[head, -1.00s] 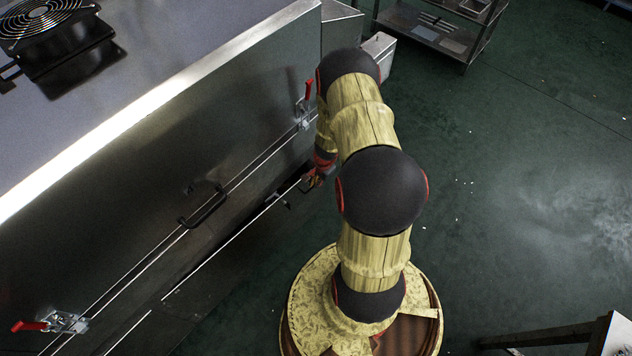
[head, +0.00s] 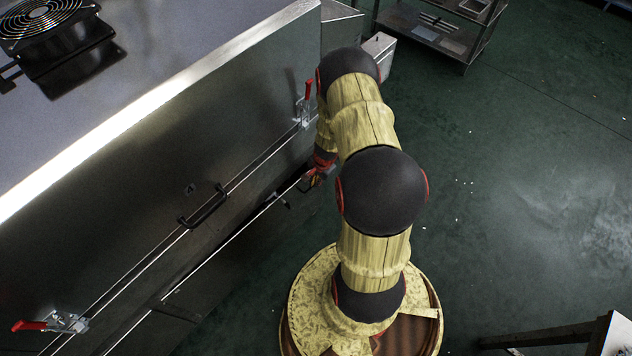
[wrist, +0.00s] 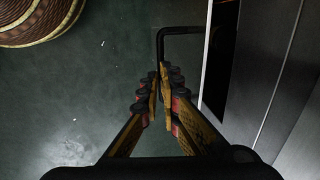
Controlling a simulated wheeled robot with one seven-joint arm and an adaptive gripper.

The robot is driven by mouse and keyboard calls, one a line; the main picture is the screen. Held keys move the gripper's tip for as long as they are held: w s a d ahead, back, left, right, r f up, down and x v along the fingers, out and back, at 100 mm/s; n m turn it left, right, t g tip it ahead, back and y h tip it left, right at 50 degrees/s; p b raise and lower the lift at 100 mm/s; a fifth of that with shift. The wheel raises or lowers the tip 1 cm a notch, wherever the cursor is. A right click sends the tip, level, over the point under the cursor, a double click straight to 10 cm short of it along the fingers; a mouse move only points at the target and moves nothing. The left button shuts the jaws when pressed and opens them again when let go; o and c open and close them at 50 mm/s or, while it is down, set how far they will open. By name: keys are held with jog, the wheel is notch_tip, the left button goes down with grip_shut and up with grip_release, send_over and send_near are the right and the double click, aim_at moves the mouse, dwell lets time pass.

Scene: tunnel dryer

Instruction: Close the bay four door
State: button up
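My gripper (head: 318,178) is low against the front of the steel dryer, partly hidden behind my arm. In the wrist view, its two fingers (wrist: 159,95) are close together around the end of a black bar handle (wrist: 180,30). The handle's lower part is hidden between the fingers, so firm contact on both sides is hard to judge. A pale door edge (wrist: 207,60) stands beside the handle, with a dark gap to its right. In the head view, a bright edge (head: 235,236) runs from my gripper down to the left. No bay number is readable.
Another black handle (head: 203,206) is on the dryer front, between red-handled clamps at the upper right (head: 306,100) and lower left (head: 50,323). A steel shelf (head: 435,30) stands at the back. Green floor on the right is mostly clear, with a table corner (head: 612,335) at lower right.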

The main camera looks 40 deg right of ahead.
jog(key=o, duration=0.4)
jog(key=shift+s+a+f, duration=0.15)
jog(key=shift+f, duration=0.05)
notch_tip(320, 180, up, 9)
jog(key=s+p, duration=0.1)
jog(key=p, duration=0.5)
jog(key=shift+s, duration=0.3)
dwell(0.3)
dwell(0.5)
notch_tip(320, 180, up, 12)
jog(key=s, duration=0.2)
jog(key=shift+f, duration=0.15)
jog(key=shift+s, duration=0.1)
dwell(0.3)
